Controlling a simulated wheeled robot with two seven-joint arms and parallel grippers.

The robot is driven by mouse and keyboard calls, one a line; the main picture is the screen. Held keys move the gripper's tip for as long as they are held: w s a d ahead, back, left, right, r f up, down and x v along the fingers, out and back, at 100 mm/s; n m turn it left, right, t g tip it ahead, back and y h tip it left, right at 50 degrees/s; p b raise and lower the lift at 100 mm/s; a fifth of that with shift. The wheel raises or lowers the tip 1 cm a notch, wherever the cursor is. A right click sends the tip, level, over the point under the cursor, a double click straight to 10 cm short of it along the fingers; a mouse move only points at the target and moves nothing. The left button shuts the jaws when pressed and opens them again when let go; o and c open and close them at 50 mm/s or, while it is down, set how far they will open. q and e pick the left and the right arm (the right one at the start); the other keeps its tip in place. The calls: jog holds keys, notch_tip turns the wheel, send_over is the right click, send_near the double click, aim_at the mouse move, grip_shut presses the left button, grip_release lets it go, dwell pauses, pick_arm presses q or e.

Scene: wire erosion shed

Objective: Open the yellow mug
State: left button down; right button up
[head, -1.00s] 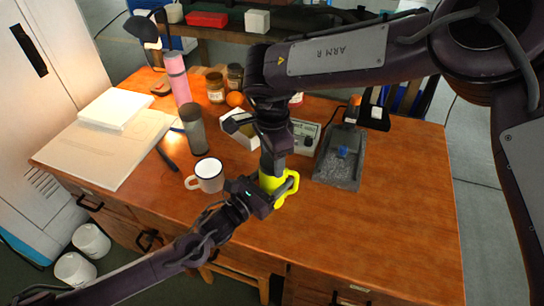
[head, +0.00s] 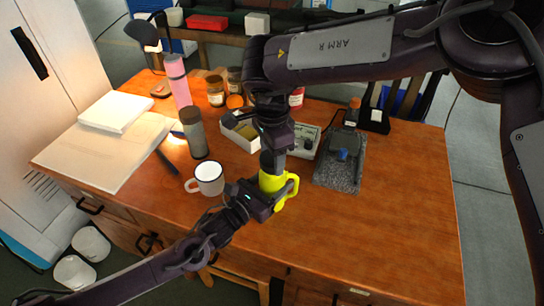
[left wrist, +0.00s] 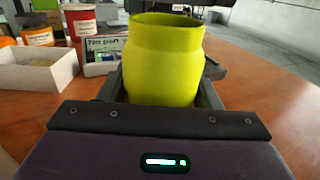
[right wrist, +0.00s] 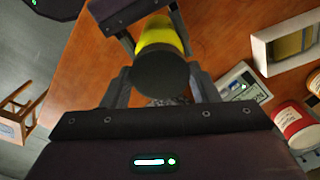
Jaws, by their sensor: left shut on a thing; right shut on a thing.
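The yellow mug (head: 272,183) stands near the middle of the desk's front part, with its handle to the right. It fills the left wrist view (left wrist: 163,65), where its rim shows bare. My left gripper (head: 268,197) is shut on the mug's body. My right gripper (head: 272,160) is above the mug, pointing down, shut on the dark round lid. In the right wrist view the lid (right wrist: 161,72) sits between the fingers, with the yellow body behind it. The lid looks raised off the rim; the size of the gap is hard to tell.
A white enamel mug (head: 208,178) stands just left of my left gripper. A grey flask (head: 194,134), a white open box (head: 236,138) and a grey stone-topped stand (head: 340,172) are farther back. The desk's right front (head: 400,220) is clear.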

aim_at(272, 158)
jog(key=shift+r, duration=0.2)
jog(key=shift+r, duration=1.95)
pick_arm(q)
jog(key=shift+c, duration=1.9)
grip_release()
jog(key=shift+s+a, duration=0.1)
